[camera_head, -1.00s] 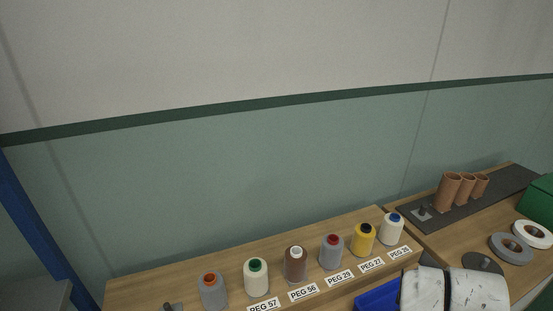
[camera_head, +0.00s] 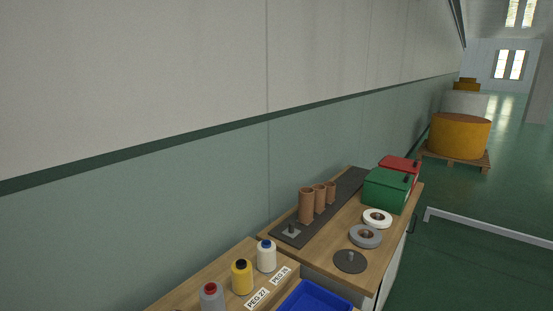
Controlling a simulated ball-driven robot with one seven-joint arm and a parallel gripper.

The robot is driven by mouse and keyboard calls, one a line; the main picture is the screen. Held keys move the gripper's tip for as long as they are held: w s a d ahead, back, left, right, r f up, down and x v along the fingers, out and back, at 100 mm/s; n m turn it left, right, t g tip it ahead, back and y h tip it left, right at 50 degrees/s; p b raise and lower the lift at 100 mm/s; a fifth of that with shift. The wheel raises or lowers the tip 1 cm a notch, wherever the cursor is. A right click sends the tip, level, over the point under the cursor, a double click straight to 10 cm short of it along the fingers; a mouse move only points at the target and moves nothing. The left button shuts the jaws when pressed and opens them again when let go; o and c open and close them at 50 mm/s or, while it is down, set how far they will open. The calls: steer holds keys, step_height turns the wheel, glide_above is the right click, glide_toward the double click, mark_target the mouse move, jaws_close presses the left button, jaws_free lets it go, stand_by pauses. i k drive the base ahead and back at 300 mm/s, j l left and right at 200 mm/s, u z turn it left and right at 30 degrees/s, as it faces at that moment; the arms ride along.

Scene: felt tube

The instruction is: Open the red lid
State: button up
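The red lid (camera_head: 400,163) tops a box at the far end of the right-hand bench, partly behind a green box (camera_head: 388,190). It looks shut, with a small dark handle or knob near its right side. The green box has a green lid with a similar dark knob. My gripper is not in view, so I cannot tell whether it is open or shut.
On the same bench are a white ring (camera_head: 377,218), a grey ring (camera_head: 365,236), a dark disc (camera_head: 350,261) and brown tubes (camera_head: 306,205) on a dark strip. A blue tray (camera_head: 314,297) sits nearer. A white floor rail (camera_head: 489,227) runs right; green floor is open beyond.

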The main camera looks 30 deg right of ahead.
mark_target(399, 164)
steer(key=z, duration=1.45)
steer(key=i+u, duration=0.1)
steer(key=u, duration=0.45)
steer(key=i+l+u, duration=0.45)
steer(key=l, duration=0.2)
steer(key=i+l+u, duration=0.2)
steer(key=l, duration=0.15)
steer(key=k, duration=0.1)
